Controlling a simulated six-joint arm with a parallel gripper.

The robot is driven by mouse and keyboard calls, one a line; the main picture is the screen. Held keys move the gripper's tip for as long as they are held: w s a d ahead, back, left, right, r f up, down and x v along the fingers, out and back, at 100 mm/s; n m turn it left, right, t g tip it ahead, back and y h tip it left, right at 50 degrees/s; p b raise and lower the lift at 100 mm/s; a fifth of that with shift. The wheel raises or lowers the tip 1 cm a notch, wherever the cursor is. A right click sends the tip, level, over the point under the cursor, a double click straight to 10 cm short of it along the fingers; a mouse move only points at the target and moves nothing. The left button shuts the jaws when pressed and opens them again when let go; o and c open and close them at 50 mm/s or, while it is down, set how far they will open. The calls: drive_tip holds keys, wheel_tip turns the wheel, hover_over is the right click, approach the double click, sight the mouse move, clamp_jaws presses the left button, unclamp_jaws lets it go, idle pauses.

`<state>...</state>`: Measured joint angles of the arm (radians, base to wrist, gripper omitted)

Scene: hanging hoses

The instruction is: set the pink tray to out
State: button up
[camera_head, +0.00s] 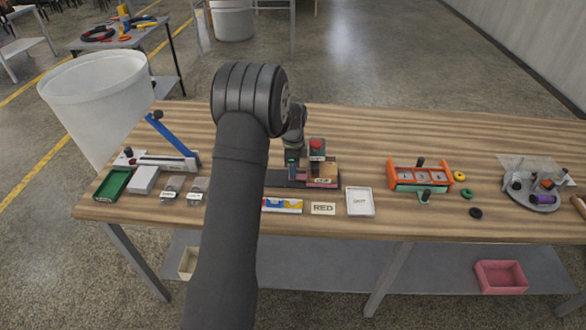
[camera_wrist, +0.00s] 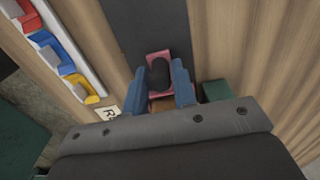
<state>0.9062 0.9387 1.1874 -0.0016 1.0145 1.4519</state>
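A small pink tray (camera_wrist: 153,57) with a dark rounded knob (camera_wrist: 159,75) sits on a dark strip in the wrist view. My gripper (camera_wrist: 160,72) has its two blue fingers apart, one on each side of the knob. I see a narrow gap beside the knob but cannot tell how deep the fingers reach. In the head view my gripper (camera_head: 292,165) is low over the left part of the dark-based station (camera_head: 285,182), partly hidden by my arm. The pink tray is not clearly visible there.
Right of the gripper, the station carries a red-topped part (camera_head: 317,146) and a labelled block. A RED card (camera_head: 323,209) and a white tray (camera_head: 361,201) lie in front. An orange rack (camera_head: 420,176) stands right. A pink bin (camera_head: 501,277) sits on the lower shelf.

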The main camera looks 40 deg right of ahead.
clamp_jaws()
drive_tip(key=w+a, duration=0.8)
drive_tip(key=w, duration=0.1)
drive_tip(key=shift+a, duration=0.4)
drive_tip(key=shift+o, duration=2.2)
unclamp_jaws()
drive_tip(key=shift+a, duration=0.1)
drive_tip(key=shift+o, duration=0.2)
drive_tip(key=shift+s+r, duration=0.1)
drive_tip(key=shift+r, duration=0.35)
wheel_tip(320, 180, up, 17)
drive_tip(key=shift+f, duration=0.2)
